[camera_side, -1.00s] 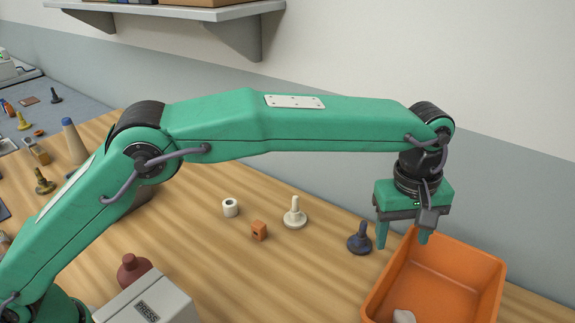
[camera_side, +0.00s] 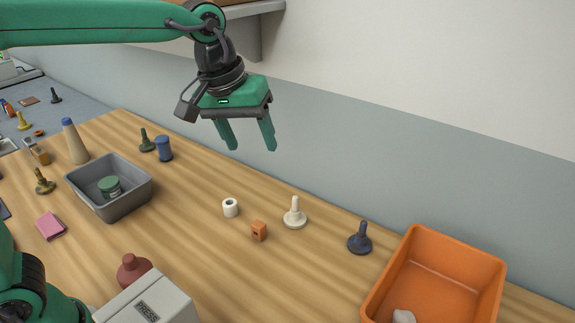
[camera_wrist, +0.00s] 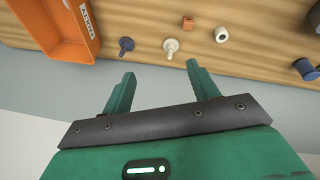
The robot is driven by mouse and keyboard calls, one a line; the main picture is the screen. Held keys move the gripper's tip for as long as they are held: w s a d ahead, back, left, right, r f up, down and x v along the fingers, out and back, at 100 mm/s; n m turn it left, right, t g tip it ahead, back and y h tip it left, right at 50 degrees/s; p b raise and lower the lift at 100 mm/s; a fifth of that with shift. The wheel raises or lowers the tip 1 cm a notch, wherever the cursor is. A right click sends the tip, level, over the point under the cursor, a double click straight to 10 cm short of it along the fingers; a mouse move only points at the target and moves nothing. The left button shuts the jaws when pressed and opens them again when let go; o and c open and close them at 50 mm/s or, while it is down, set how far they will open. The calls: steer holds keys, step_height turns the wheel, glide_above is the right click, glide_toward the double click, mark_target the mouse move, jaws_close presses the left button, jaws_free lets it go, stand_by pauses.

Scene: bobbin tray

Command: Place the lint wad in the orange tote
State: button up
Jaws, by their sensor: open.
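The lint wad (camera_side: 403,316) is a small pale lump inside the orange tote (camera_side: 471,245), at the tote's near end in the side view and partly cut off by the picture's bottom edge. The tote also shows at the upper left of the wrist view (camera_wrist: 50,35), where the wad is not visible. My gripper (camera_side: 249,150) is open and empty, high above the table and well to the left of the tote. Its two fingers also show spread apart in the wrist view (camera_wrist: 160,70), with nothing between them.
A blue peg (camera_side: 360,240), a white peg (camera_side: 295,214), an orange cube (camera_side: 259,231) and a white spool (camera_side: 230,208) stand left of the tote. A grey bin (camera_side: 125,203) holds a green bobbin. A shelf (camera_side: 250,10) hangs on the wall.

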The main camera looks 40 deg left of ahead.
steer(key=s+a+f+m+t, duration=0.1)
steer(key=s+a+f, duration=0.2)
steer(key=s+a, duration=0.3)
steer(key=s+a+f+m+t+y, duration=0.1)
steer(key=s+a+f+m, duration=0.1)
steer(key=s+a, duration=0.5)
steer(key=s+f, duration=0.1)
steer(key=s, duration=0.2)
steer(key=shift+s+a+f+m, duration=0.2)
steer(key=shift+s+a+m, duration=0.1)
steer(key=shift+s, duration=0.05)
